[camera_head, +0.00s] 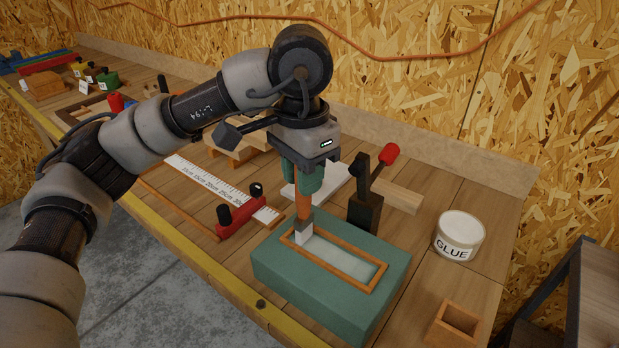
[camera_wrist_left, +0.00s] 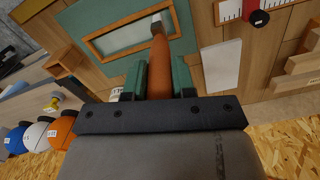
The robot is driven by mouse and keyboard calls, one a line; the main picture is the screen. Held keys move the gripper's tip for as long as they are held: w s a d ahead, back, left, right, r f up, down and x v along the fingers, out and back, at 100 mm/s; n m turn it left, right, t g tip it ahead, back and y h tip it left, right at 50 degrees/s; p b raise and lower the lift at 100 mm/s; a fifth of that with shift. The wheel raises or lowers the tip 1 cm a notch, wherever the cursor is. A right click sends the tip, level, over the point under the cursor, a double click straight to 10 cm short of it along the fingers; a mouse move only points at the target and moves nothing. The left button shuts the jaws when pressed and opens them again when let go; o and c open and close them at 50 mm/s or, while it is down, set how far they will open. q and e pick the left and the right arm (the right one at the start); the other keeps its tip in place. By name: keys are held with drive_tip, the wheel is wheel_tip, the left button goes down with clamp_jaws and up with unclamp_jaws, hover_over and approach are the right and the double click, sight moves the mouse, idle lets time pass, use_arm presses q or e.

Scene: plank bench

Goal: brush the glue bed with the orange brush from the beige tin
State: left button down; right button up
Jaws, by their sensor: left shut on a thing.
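My left gripper (camera_head: 303,180) points down and is shut on the orange brush (camera_head: 303,205), whose pale bristles are at the left end of the glue bed. The glue bed (camera_head: 345,263) is a pale, orange-framed recess on top of a green block (camera_head: 320,303). In the left wrist view the brush (camera_wrist_left: 159,65) sits between the green fingers (camera_wrist_left: 158,85), its tip over the bed (camera_wrist_left: 120,38). Whether the bristles touch the surface is hard to tell. A cream tin labelled GLUE (camera_head: 460,236) stands at the right, its top pale. My right gripper is out of view.
A dark clamp with a red knob (camera_head: 366,197) stands close behind the block. A ruler (camera_head: 215,188) and a red holder (camera_head: 240,216) lie left of it. A small open wooden box (camera_head: 455,322) is front right. Bare planks separate block and tin.

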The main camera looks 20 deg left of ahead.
use_arm(q)
drive_tip(key=shift+f, duration=0.1)
drive_tip(key=shift+s+d+b, duration=0.15)
drive_tip(key=shift+s+d, duration=0.05)
drive_tip(key=shift+d, duration=0.3)
drive_tip(key=shift+s+d+b, duration=0.15)
drive_tip(key=shift+s+d, duration=0.05)
drive_tip(key=shift+d, duration=0.4)
drive_tip(key=s+d+b, duration=0.1)
drive_tip(key=s+d, duration=0.2)
drive_tip(key=d, duration=0.5)
drive_tip(key=shift+d, duration=0.15)
idle(1.3)
